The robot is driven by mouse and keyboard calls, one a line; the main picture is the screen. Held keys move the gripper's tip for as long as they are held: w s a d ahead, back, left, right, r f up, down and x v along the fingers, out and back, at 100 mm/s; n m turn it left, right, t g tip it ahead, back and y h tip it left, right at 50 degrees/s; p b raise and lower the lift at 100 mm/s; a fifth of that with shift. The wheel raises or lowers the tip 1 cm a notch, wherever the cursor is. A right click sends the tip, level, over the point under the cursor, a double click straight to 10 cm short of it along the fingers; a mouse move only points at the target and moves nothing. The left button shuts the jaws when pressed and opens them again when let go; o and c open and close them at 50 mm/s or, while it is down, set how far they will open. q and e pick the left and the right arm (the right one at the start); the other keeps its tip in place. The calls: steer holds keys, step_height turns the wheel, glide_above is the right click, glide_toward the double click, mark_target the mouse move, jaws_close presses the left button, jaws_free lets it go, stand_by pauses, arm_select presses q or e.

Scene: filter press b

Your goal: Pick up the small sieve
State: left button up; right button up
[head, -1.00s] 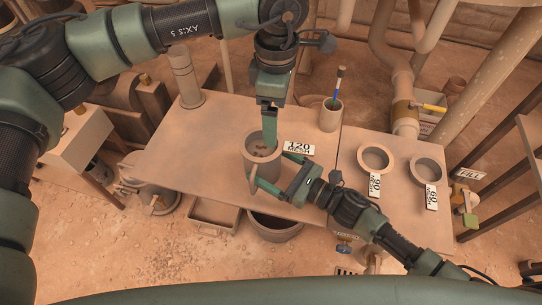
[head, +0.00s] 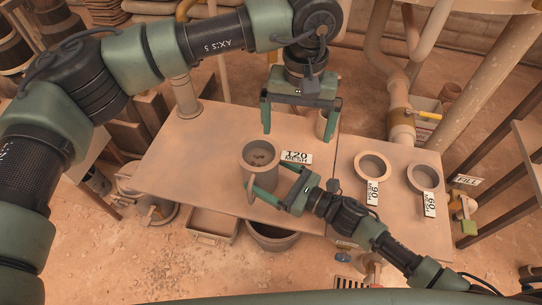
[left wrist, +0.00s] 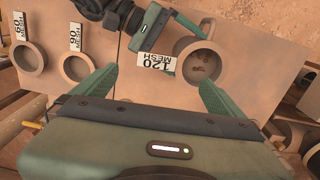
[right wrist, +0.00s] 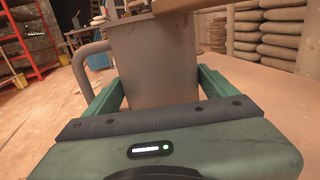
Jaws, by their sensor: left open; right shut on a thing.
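Two round ring-like sieves lie on the right part of the table: the left sieve (head: 359,166) and the right sieve (head: 411,178), which looks slightly smaller. Each has a white mesh tag beside it. They also show in the left wrist view, as a nearer sieve (left wrist: 66,68) and a farther one (left wrist: 20,58). My left gripper (head: 298,131) is open and empty above the table, left of the sieves. My right gripper (head: 270,177) is shut on a grey handled jug (head: 259,172), also in the right wrist view (right wrist: 155,65). Brown lumps lie inside the jug.
A "120 MESH" tag (head: 296,157) lies beside the jug. A thick pipe (head: 401,125) rises behind the sieves. The table's left part is mostly clear.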

mark_target(294, 156)
arm_select(q)
step_height(294, 156, down, 11)
steer(key=shift+w, duration=0.1)
steer(key=c, duration=1.4)
steer(key=shift+o, duration=0.2)
step_height(294, 156, up, 10)
steer(key=shift+r, duration=0.1)
arm_select(e)
steer(key=o, duration=1.5)
steer(key=shift+c, duration=0.2)
steer(key=v, duration=1.1)
steer(key=shift+s+d, duration=0.15)
steer(key=shift+d, duration=0.05)
steer(key=shift+s+d, duration=0.1)
steer(key=shift+d, duration=0.15)
